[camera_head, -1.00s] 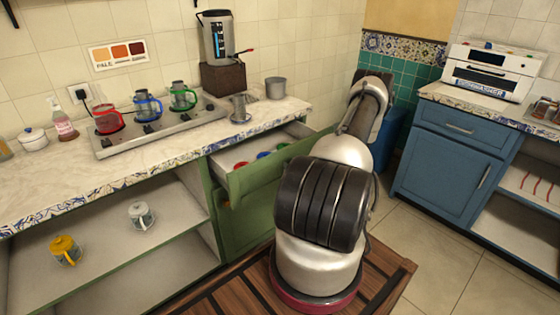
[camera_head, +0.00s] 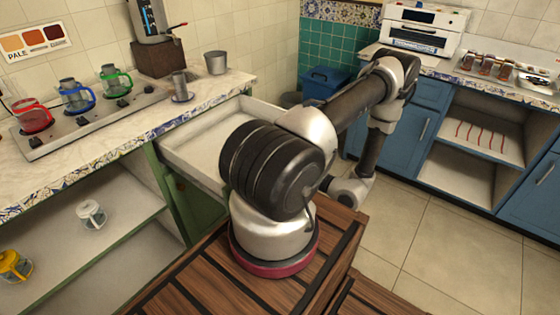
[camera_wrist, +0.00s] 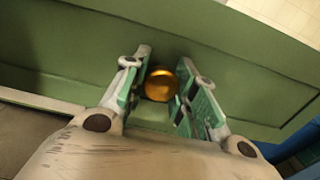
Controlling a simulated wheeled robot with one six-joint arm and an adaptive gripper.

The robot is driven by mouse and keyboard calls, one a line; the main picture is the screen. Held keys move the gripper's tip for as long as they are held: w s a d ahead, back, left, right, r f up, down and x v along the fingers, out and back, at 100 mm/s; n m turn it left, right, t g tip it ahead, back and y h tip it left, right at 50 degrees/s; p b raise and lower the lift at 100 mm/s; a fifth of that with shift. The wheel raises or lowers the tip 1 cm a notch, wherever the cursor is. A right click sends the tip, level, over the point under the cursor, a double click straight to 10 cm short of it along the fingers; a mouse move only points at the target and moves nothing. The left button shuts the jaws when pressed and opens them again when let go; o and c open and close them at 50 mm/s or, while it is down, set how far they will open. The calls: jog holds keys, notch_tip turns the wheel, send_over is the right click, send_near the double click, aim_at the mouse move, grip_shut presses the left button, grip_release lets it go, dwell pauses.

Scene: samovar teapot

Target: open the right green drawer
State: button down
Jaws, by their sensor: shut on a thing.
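The green drawer (camera_wrist: 60,68) fills the wrist view, its front face towards me with a round brass knob (camera_wrist: 161,85) on it. My gripper (camera_wrist: 163,72) has its two green-padded fingers either side of the knob, shut on it. In the head view the drawer stands well out from under the marble counter, and its pale interior (camera_head: 205,140) shows bare in the visible part. My arm hides its front, the knob and my gripper there. A green cabinet door (camera_head: 200,212) is below it.
The counter (camera_head: 110,125) holds a stove with red, blue and green glass pots, a metal cup and a samovar. An open shelf (camera_head: 100,215) at left holds a clear and a yellow pot. Blue cabinets (camera_head: 425,125) stand at right. Tiled floor (camera_head: 430,235) is free between.

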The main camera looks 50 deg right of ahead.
jog(key=shift+s, duration=0.45)
jog(key=c, duration=1.1)
grip_release()
jog(key=s, duration=1.2)
jog(key=shift+f, duration=0.15)
